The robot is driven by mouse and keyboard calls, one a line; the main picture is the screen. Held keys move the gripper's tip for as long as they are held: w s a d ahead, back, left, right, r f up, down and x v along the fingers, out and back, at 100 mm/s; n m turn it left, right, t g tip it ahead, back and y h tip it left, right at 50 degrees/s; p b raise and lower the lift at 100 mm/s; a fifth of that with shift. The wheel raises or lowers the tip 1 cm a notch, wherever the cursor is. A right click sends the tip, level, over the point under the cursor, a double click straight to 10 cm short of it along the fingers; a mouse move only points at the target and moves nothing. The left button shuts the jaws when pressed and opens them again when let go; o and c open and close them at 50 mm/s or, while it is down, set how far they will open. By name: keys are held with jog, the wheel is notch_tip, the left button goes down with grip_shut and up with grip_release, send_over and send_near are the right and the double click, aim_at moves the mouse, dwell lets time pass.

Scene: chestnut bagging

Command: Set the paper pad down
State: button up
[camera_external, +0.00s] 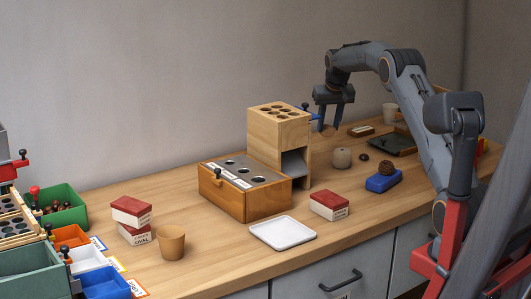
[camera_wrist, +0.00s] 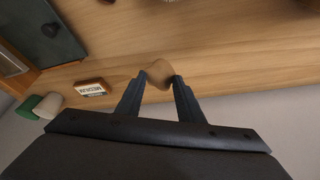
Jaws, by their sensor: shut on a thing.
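My gripper (camera_external: 329,124) points down over the back of the table, right of the wooden tower. In the wrist view its fingers (camera_wrist: 159,80) are shut on a small, rounded tan thing, which I take to be the paper pad (camera_wrist: 158,70). The pad sits between the fingertips, seen against the wooden table. In the external view the pad (camera_external: 328,131) is a faint tan patch just below the fingers, hard to tell from the table and wall. I cannot tell whether it touches the table.
The wooden tower (camera_external: 303,132) stands close left of my gripper. A white tray (camera_external: 283,233) lies at the front.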

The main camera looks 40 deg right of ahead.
aim_at(328, 137)
jog(key=shift+f, duration=2.75)
jog(key=shift+f, duration=0.15)
jog(key=o, duration=1)
jog(key=v, duration=1.2)
jog(key=shift+s+a, duration=0.1)
